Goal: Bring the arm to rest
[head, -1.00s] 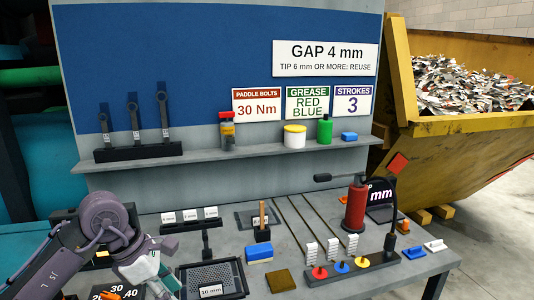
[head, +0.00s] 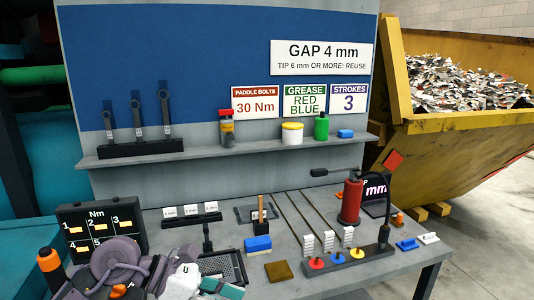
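My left arm comes in at the bottom left, folded low over the front of the bench. My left gripper (head: 215,287) is at its end, with white and teal parts, just in front of the dark perforated tray (head: 238,266). Its fingers are too small and partly cut off, so I cannot tell whether it is open or shut. No held thing is clear to see. My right gripper is not in view.
A dark Nm board (head: 136,236) and an orange-topped tool (head: 48,262) stand at the left. A blue-and-white block (head: 257,244), a brown pad (head: 278,271), a red cylinder (head: 351,202) and a rack of coloured knobs (head: 345,262) are on the bench (head: 300,289). A yellow skip (head: 450,150) stands behind right.

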